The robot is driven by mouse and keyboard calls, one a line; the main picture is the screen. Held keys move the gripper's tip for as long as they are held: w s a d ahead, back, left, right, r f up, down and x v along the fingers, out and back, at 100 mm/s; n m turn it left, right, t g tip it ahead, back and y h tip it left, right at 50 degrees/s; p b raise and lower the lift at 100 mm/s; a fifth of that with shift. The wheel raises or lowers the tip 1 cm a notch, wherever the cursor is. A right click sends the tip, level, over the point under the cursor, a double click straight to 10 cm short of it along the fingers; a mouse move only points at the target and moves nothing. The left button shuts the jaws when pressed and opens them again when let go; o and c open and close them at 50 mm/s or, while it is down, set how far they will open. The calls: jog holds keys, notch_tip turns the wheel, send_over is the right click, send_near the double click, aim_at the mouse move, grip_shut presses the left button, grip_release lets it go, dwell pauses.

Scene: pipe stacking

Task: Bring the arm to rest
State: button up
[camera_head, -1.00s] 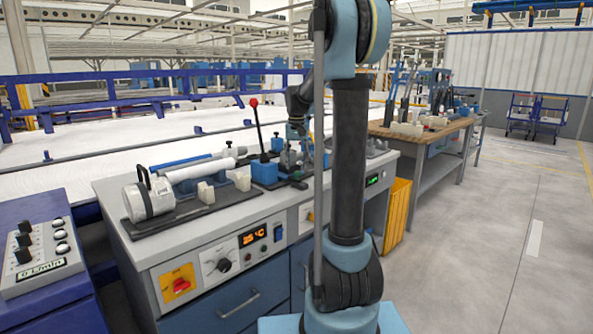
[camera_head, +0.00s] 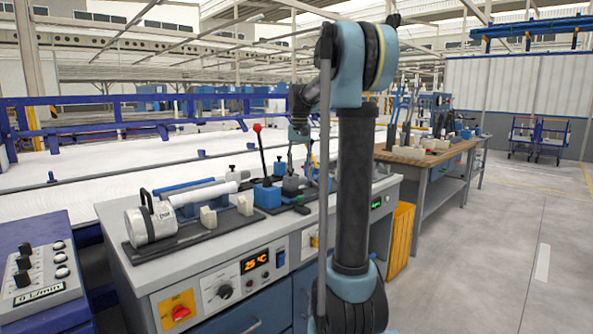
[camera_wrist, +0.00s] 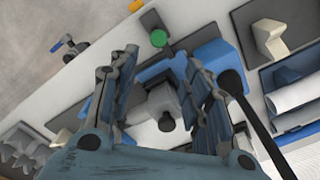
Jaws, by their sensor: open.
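My gripper (camera_head: 292,158) hangs over the back middle of the workbench (camera_head: 215,262) in the head view, partly beside my own upright arm link. In the wrist view my gripper (camera_wrist: 160,62) has its two fingers spread apart with nothing held between them. A grey clamp-like fitting (camera_wrist: 160,103) shows below, between the fingers, on the bench. It looks apart from the fingers, though the exact height gap cannot be told.
A lever with a red knob (camera_head: 257,128) stands close left of my gripper on a blue block (camera_head: 267,194). A white pipe (camera_head: 205,193) and a silver cylinder (camera_head: 150,224) lie left.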

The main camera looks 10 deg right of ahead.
jog(key=s+d+f+t, duration=0.1)
jog(key=s+f, duration=0.3)
jog(key=s, duration=0.6)
jog(key=s+f+n, duration=0.1)
jog(key=s+f, duration=0.4)
jog(key=s, duration=0.5)
jog(key=s+d+f+t, duration=0.1)
jog(key=s+f, duration=0.3)
jog(key=s, duration=0.5)
jog(key=s+f+n, duration=0.1)
jog(key=s+f, duration=0.7)
jog(key=f, duration=0.2)
jog(key=shift+s+d+f, duration=0.15)
jog(key=shift+s+f, duration=0.05)
jog(key=shift+s, duration=0.2)
